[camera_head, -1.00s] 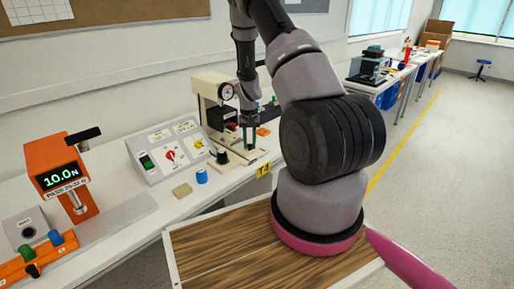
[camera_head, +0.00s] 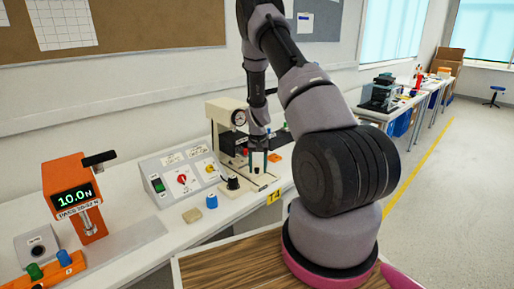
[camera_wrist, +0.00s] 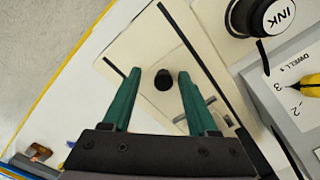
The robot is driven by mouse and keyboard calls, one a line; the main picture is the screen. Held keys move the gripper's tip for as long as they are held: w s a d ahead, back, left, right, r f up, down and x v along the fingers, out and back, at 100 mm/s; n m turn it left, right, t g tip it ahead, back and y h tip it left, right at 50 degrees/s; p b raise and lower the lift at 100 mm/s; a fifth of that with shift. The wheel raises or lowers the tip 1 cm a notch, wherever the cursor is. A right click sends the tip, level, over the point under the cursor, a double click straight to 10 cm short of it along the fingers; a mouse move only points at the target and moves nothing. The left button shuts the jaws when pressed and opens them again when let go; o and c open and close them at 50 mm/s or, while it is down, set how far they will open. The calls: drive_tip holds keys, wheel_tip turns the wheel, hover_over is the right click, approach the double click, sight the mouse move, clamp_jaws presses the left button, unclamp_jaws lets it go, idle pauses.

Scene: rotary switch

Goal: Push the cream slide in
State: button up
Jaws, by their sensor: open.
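The cream slide (camera_wrist: 150,45) appears to be the flat cream plate below my gripper in the wrist view, with a small black knob (camera_wrist: 164,80) standing on it. It belongs to the cream press (camera_head: 225,112) with a round gauge. In the head view my gripper (camera_head: 259,161) is low over the front of the press base. The slide is too small there to make out.
A black INK knob (camera_wrist: 278,15) stands close to the gripper. A grey control box (camera_head: 183,174) with red and yellow dials is left of the press. A blue cap (camera_head: 212,201) and beige block (camera_head: 192,215) lie in front. An orange force gauge (camera_head: 75,195) stands at far left.

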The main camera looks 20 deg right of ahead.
drive_tip(key=s, duration=0.2)
drive_tip(key=s+d, duration=0.1)
drive_tip(key=s, duration=0.1)
drive_tip(key=s+d, duration=0.1)
drive_tip(key=s, duration=0.1)
drive_tip(key=shift+s+d+r, duration=0.2)
drive_tip(key=shift+s+r, duration=0.05)
drive_tip(key=shift+r, duration=0.15)
drive_tip(key=s+a+r, duration=0.2)
drive_tip(key=r, duration=0.6)
drive_tip(key=s+a+r+t+y, duration=0.1)
drive_tip(key=s+a+r, duration=0.1)
drive_tip(key=r, duration=0.7)
drive_tip(key=s+a+r+t, duration=0.1)
drive_tip(key=a+r, duration=0.3)
drive_tip(key=r, duration=0.5)
drive_tip(key=shift+s, duration=0.6)
drive_tip(key=shift+f, duration=0.15)
